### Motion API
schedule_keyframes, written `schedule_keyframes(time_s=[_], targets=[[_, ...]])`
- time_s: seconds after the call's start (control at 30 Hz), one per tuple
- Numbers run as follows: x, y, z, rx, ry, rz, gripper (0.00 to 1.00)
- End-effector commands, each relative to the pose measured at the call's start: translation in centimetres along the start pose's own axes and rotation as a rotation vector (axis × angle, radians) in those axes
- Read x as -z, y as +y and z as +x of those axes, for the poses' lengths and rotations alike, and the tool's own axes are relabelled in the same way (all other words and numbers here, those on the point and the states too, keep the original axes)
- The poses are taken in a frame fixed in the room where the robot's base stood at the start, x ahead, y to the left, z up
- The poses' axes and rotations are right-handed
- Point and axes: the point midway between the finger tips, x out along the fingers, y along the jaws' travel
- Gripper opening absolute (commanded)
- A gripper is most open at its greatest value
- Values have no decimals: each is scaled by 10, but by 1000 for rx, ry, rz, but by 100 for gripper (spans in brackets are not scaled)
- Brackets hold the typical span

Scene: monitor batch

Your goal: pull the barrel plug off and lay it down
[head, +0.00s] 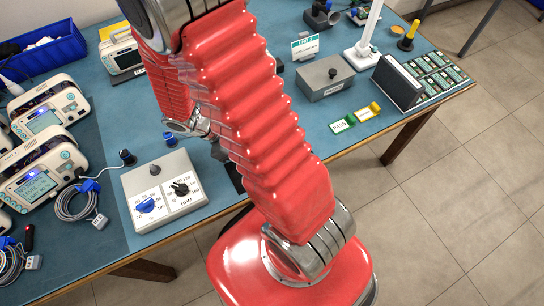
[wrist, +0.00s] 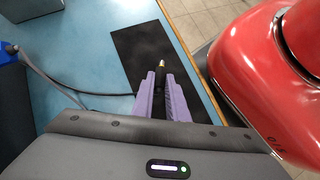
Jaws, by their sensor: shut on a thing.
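In the wrist view my gripper (wrist: 161,76) has its two purple fingers closed on a dark barrel plug (wrist: 162,65). The plug's pale metal tip sticks out beyond the fingertips. A black cable (wrist: 100,93) runs in from the left towards the fingers. The tip points over a black mat (wrist: 136,45) on the blue table; how high it is above the mat I cannot tell. No socket shows around the tip. In the head view my red arm hides the fingers and the plug.
A grey box with a blue and a black dial (head: 164,192) stands left of my arm in the head view. Several white monitors (head: 45,115) stand further left. The table's front edge is close.

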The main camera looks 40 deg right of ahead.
Motion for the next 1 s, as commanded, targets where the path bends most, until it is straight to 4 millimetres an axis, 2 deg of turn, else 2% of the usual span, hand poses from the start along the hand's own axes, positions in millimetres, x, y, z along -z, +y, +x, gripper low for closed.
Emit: schedule_keyframes(time_s=[0.9,0.93,1.0], targets=[[9,0,10,0,0,-1,0],[9,0,10,0,0,-1,15],[9,0,10,0,0,-1,20]])
